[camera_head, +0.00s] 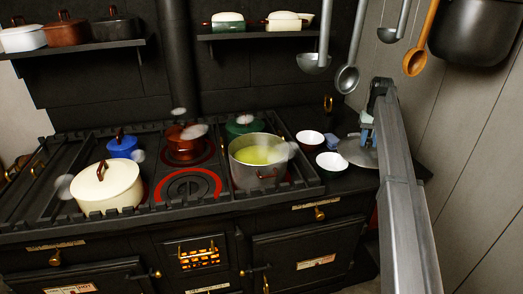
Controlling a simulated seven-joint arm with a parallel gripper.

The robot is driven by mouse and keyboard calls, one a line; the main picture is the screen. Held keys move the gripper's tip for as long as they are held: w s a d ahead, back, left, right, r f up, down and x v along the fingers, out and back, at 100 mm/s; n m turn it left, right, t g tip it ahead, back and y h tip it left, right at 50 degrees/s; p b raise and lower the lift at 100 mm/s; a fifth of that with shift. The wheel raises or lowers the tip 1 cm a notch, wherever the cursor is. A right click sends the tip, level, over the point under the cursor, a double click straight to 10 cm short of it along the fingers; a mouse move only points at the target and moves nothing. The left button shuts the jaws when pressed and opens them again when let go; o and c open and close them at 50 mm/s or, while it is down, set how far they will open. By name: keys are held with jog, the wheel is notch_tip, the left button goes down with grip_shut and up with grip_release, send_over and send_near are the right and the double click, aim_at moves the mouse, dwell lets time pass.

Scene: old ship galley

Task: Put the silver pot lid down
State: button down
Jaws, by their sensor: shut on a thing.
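The silver pot lid (355,154) is a flat grey disc at the right end of the black stove top, partly hidden behind my arm. My gripper (367,136) is above the lid's middle, pointing down and shut on it. I cannot tell whether the lid touches the surface below or hangs just above it. The silver pot (243,176) stands uncovered on the stove to the left, with yellow-green liquid inside.
Two small white bowls, one reddish inside (310,138) and one white inside (333,162), and a small blue item (333,141) sit left of the lid. A cream pot (108,188) and other lidded pots stand on the stove. Ladles (347,78) hang above.

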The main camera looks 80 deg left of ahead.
jog(key=s+a+r+n, duration=0.1)
jog(key=s+a+r, duration=0.1)
jog(key=s+a, duration=0.55)
jog(key=s+a+r+n, duration=0.1)
jog(key=s+a+r, duration=0.2)
jog(key=s+a, duration=0.5)
jog(key=s+d+r+n, duration=0.1)
jog(key=s+d+r, duration=0.1)
jog(key=s, duration=0.6)
jog(key=s+d+r+n, duration=0.2)
jog(key=s+d+r, duration=0.1)
jog(key=s, duration=0.5)
jog(key=s+d+r+n, duration=0.1)
jog(key=s+d+r, duration=0.1)
jog(key=s, duration=0.6)
jog(key=shift+s+d+r+n, duration=0.3)
jog(key=shift+d+r+n, duration=0.1)
jog(key=shift+r, duration=0.1)
notch_tip(320, 180, down, 10)
jog(key=shift+r, duration=0.2)
jog(key=shift+f, duration=0.15)
jog(key=c, duration=0.8)
grip_release()
